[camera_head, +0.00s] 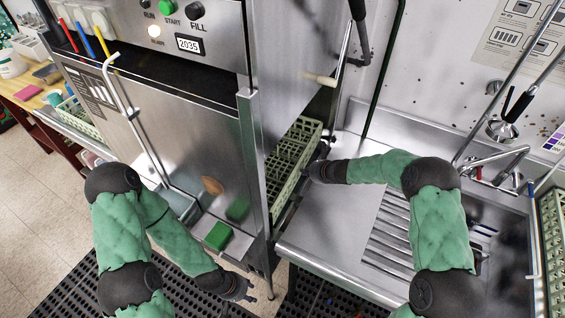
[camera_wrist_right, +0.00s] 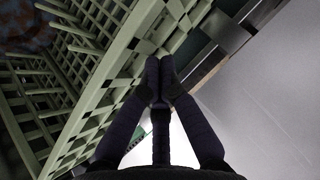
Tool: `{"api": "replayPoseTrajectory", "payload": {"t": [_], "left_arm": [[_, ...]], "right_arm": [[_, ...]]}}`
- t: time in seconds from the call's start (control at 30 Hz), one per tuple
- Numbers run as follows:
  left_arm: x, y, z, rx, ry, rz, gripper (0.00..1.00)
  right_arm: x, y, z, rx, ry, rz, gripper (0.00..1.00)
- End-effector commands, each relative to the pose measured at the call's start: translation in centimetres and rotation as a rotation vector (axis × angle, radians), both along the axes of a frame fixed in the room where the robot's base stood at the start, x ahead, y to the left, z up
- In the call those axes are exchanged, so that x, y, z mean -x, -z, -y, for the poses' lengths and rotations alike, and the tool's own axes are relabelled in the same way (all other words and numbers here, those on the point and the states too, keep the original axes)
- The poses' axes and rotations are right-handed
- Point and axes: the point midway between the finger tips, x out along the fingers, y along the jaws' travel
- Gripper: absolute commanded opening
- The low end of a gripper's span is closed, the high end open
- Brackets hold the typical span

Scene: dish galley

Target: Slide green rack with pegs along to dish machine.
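The green rack with pegs (camera_head: 288,160) sits at the right side opening of the steel dish machine (camera_head: 190,125), partly hidden by the machine's side and corner post. Its lattice wall and pegs fill the left of the right wrist view (camera_wrist_right: 95,100). My right gripper (camera_head: 316,170) is at the rack's right end, over the steel counter. In the right wrist view its fingers (camera_wrist_right: 160,75) meet at the tips, right at the rack's wall; I cannot tell whether they touch it. My left gripper (camera_head: 246,290) hangs low in front of the machine, away from the rack; its finger state is unclear.
The steel drain counter (camera_head: 335,225) is clear beside the rack, with a ribbed area and sink (camera_head: 490,245) at right. Another green rack (camera_head: 553,240) stands at the right edge. One more green rack (camera_head: 78,118) is left of the machine. A green block (camera_head: 217,235) lies on a low ledge.

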Motion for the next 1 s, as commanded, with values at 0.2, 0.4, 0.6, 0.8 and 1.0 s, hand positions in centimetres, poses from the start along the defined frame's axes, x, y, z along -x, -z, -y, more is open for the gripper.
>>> {"api": "replayPoseTrajectory", "payload": {"t": [0.2,0.4,0.6,0.8,1.0], "left_arm": [[0.0,-0.1,0.0,0.000,0.000,0.000,0.40],[0.0,-0.4,0.0,0.000,0.000,0.000,0.40],[0.0,-0.8,0.0,0.000,0.000,0.000,0.40],[0.0,-0.6,0.0,0.000,0.000,0.000,0.40],[0.0,0.0,0.0,0.000,0.000,0.000,0.40]], "right_arm": [[-0.9,0.0,-1.8,-0.001,-0.004,-0.001,0.00],[-1.8,0.0,-3.2,-0.001,-0.004,0.000,0.00],[-2.7,0.0,-4.7,-0.001,-0.004,0.000,0.00],[-2.7,0.1,-4.4,0.000,0.000,0.000,0.00],[-1.8,0.1,-2.9,0.001,0.001,0.000,0.00]]}}
